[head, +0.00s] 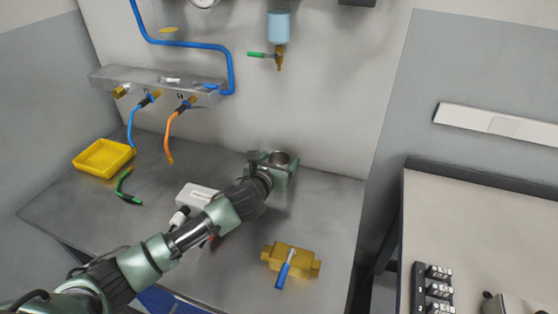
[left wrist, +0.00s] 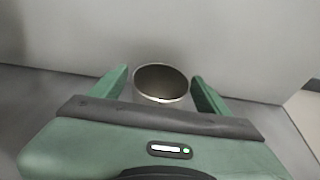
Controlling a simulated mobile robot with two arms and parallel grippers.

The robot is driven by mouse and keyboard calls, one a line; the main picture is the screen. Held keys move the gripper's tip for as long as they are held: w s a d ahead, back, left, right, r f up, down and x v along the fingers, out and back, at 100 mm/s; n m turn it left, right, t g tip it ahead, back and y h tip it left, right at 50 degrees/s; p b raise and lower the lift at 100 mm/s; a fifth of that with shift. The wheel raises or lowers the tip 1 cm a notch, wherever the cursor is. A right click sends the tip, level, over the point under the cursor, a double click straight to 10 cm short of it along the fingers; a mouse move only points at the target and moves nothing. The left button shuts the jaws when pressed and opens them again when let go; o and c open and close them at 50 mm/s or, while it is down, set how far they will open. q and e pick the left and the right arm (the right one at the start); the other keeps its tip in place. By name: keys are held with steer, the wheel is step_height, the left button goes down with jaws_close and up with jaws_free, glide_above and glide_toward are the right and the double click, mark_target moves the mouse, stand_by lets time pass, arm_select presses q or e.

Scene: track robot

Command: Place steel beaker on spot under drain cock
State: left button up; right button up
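The steel beaker (head: 279,157) stands upright at the back of the steel bench, close to the wall, below the drain cock (head: 280,62). My left gripper (head: 274,167) reaches it from the front left, with a finger on either side. In the left wrist view the beaker's open round rim (left wrist: 160,99) lies between the two green fingers (left wrist: 160,76). Narrow gaps show between the fingers and the beaker, so the gripper looks open around it. The spot under the drain cock is not visible. My right gripper is not in view.
A yellow tray (head: 104,158) and a green hose piece (head: 127,188) lie at left. A white box (head: 197,195) lies beside my arm. Hoses hang from a manifold (head: 165,84).

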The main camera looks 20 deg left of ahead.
arm_select(q)
steer(key=shift+r, duration=0.2)
steer(key=v, duration=1.2)
